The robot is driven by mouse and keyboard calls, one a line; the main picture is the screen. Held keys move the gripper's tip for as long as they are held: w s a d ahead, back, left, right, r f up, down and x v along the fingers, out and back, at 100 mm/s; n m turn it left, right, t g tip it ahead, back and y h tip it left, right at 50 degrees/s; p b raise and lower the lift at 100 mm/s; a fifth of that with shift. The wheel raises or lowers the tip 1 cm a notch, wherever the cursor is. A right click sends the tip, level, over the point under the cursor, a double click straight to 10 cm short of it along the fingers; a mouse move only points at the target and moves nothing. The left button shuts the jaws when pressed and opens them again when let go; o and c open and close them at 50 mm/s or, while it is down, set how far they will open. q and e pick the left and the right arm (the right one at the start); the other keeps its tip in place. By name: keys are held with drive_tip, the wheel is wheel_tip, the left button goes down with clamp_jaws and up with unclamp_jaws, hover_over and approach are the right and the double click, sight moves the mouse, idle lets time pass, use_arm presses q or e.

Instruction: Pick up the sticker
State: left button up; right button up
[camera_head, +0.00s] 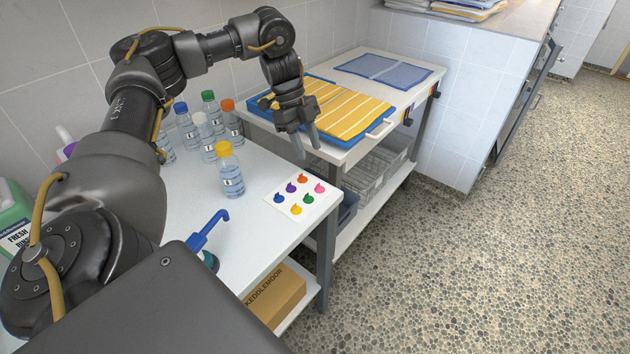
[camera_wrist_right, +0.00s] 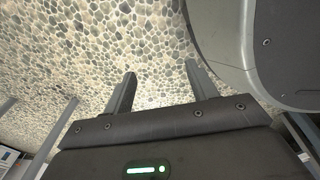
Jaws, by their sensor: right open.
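A white sticker sheet (camera_head: 287,207) lies flat near the right edge of the white table. It carries several small cat-head-like stickers: an orange sticker (camera_head: 302,178), a purple sticker (camera_head: 291,188), a pink sticker (camera_head: 319,188), a blue sticker (camera_head: 278,198), a green sticker (camera_head: 308,198) and a yellow sticker (camera_head: 296,209). My left gripper (camera_head: 310,150) points down above and beyond the sheet, near the towel table's front edge, its fingers apart and empty. My right gripper (camera_wrist_right: 161,75) shows only in the right wrist view, open and empty above the pebbled floor.
A yellow-capped bottle (camera_head: 230,172) stands left of the sheet, with several more bottles behind it. A blue tool (camera_head: 208,230) lies nearer. A cardboard box (camera_head: 275,298) sits on the lower shelf.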

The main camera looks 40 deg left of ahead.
sight(319, 189)
use_arm(q)
drive_tip(key=x, duration=0.2)
drive_tip(key=b+x, duration=0.1)
drive_tip(key=x, duration=0.1)
drive_tip(key=shift+s+a+f, duration=0.1)
drive_tip(key=shift+a+f, duration=0.05)
drive_tip(key=shift+a, duration=0.05)
drive_tip(key=shift+d+f, duration=0.1)
drive_tip(key=x, duration=0.2)
drive_tip(key=b+x, duration=0.1)
drive_tip(key=x, duration=0.1)
drive_tip(key=shift+s, duration=0.35)
drive_tip(key=shift+d+f, duration=0.3)
drive_tip(key=shift+f, duration=0.25)
drive_tip(key=c, duration=0.8)
use_arm(e)
drive_tip(key=w+a+r, duration=0.3)
drive_tip(key=w+r, duration=0.1)
drive_tip(key=w, duration=0.2)
drive_tip(key=shift+w+r, duration=0.15)
